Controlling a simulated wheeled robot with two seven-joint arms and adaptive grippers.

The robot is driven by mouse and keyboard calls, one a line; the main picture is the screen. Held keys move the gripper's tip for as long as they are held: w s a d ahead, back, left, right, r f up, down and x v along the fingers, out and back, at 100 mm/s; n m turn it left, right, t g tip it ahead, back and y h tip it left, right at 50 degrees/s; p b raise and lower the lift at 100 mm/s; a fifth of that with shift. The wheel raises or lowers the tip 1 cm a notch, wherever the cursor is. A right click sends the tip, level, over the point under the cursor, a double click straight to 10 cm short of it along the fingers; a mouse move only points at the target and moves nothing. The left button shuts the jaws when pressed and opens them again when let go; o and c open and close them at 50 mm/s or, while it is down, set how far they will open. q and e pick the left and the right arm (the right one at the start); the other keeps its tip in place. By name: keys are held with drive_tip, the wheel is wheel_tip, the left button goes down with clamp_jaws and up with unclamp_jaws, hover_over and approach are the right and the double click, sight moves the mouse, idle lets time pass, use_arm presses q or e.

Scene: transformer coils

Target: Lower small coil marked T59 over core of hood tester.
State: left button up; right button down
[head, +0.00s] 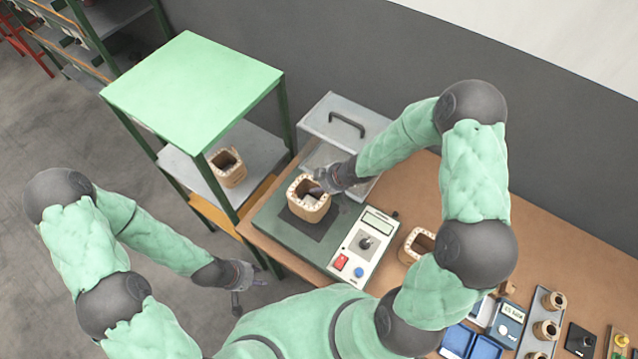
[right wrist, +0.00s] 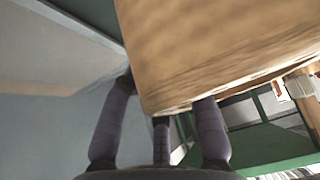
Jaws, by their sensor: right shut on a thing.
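A small tan coil (head: 309,210) with a square opening is at the hood tester (head: 269,222), over the dark pad on its green base. My right gripper (head: 321,182) is shut on the coil's wall on the hood side. The coil fills the upper right of the right wrist view (right wrist: 215,55), with the fingers (right wrist: 165,130) against it. A greyish shape shows inside the opening; I cannot tell whether it is the core, nor how high the coil sits. No T59 mark is readable. My left gripper (head: 239,279) is open and empty, left of the table.
The tester's grey hood (head: 340,122) with a black handle stands raised behind. Its control panel (head: 364,246) is right of the coil. Another coil (head: 416,243) lies beside it, and one is on the green rack's shelf (head: 227,168). Meters and small coils crowd the right.

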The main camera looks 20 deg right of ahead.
drive_tip(key=shift+f, duration=0.25)
drive_tip(key=shift+f+b, duration=0.35)
drive_tip(key=shift+b, duration=0.15)
drive_tip(key=shift+f+b, duration=0.3)
drive_tip(key=shift+f, duration=0.05)
drive_tip(key=shift+f+b, duration=0.55)
drive_tip(key=shift+f, duration=0.15)
drive_tip(key=shift+f, duration=0.2)
drive_tip(key=shift+f+b, duration=0.75)
